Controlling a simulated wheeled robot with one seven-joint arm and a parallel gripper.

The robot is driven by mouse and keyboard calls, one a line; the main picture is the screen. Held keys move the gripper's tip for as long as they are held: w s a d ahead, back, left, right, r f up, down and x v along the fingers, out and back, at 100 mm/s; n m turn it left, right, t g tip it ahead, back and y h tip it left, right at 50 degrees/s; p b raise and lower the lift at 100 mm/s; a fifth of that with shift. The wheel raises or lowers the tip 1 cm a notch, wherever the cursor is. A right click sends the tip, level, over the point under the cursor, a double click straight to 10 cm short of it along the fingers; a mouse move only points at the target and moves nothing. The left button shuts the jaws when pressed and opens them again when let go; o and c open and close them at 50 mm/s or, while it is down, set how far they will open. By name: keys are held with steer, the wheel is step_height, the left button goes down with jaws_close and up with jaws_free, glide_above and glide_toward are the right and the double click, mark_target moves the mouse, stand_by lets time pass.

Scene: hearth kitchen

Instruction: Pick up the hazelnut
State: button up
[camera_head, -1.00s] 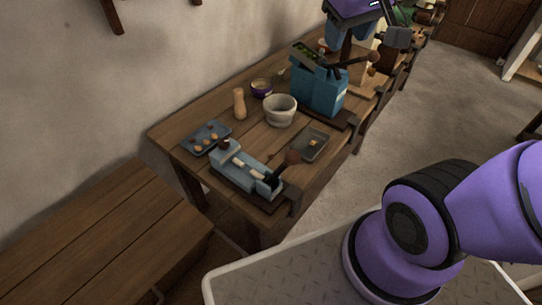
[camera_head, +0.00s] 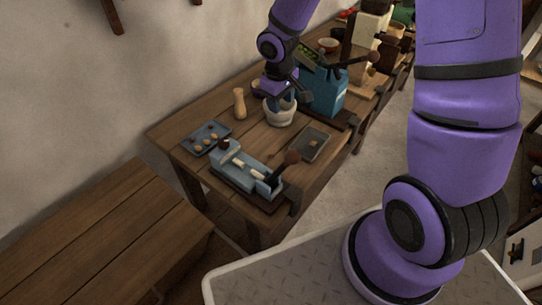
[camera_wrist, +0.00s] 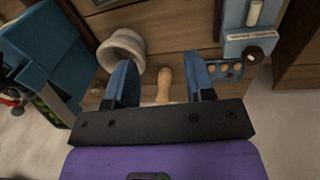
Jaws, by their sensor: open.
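Several small round brown nuts (camera_head: 213,136) lie on a shallow blue-grey tray (camera_head: 188,147) at the near left end of the wooden table. I cannot tell which of them is the hazelnut. The tray (camera_wrist: 221,81) also shows in the wrist view, just right of the right finger, with nuts in it (camera_wrist: 238,69). My gripper (camera_head: 281,102) is over the pale stone bowl, apart from the tray. In the wrist view my gripper (camera_wrist: 162,68) is open, with nothing held between its two blue fingers.
The stone bowl (camera_head: 279,117) and a wooden mill-shaped piece (camera_head: 239,103) stand behind the tray. A blue-grey lever device (camera_head: 243,169) sits in front. A grey square tray (camera_head: 307,145) lies to the right, and a blue box (camera_head: 325,91) stands farther back.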

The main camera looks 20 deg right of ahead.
steer(key=n+g+y, duration=0.1)
glide_above(270, 154)
step_height(270, 154, down, 11)
steer(key=shift+f, duration=5.05)
steer(key=shift+c, duration=0.5)
jaws_close()
